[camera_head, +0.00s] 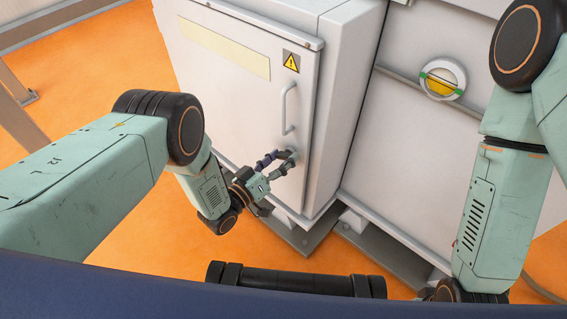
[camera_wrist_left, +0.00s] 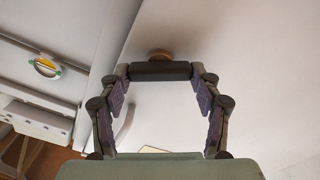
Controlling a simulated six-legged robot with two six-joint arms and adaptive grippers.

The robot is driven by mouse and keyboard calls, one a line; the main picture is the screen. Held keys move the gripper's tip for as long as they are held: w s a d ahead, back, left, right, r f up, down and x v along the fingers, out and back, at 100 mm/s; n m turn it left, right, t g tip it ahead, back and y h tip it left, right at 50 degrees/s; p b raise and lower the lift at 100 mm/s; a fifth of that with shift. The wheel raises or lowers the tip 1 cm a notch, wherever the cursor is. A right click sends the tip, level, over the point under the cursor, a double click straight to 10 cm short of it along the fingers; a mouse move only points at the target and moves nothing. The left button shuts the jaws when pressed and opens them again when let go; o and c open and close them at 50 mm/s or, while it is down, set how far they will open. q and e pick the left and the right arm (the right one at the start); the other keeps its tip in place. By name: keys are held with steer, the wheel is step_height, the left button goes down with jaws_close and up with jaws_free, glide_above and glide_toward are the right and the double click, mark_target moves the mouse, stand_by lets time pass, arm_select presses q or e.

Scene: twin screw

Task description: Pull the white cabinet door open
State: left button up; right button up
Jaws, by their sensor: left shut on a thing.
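The white cabinet door (camera_head: 232,104) stands upright on the front of the white cabinet, with no clear gap at its edge. My left gripper (camera_head: 277,160) is at the knob, below the bar handle. In the left wrist view its two fingers (camera_wrist_left: 161,88) close on the ends of the knob's dark crossbar (camera_wrist_left: 161,71). The fingers partly hide the knob in the head view. My right arm (camera_head: 505,195) hangs at the right; its gripper is out of view.
A yellow warning sign (camera_head: 291,61) and a pale label strip (camera_head: 224,47) are on the door. A yellow-green round dial (camera_head: 442,80) sits on the wall panel to the right. The orange floor (camera_head: 110,65) is clear left of the cabinet.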

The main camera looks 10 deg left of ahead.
arm_select(q)
steer(key=shift+n, duration=0.9)
steer(key=n, duration=0.3)
steer(key=shift+n+b, duration=0.4)
steer(key=n, duration=0.5)
steer(key=shift+w+f, duration=0.1)
steer(key=shift+b, duration=0.3)
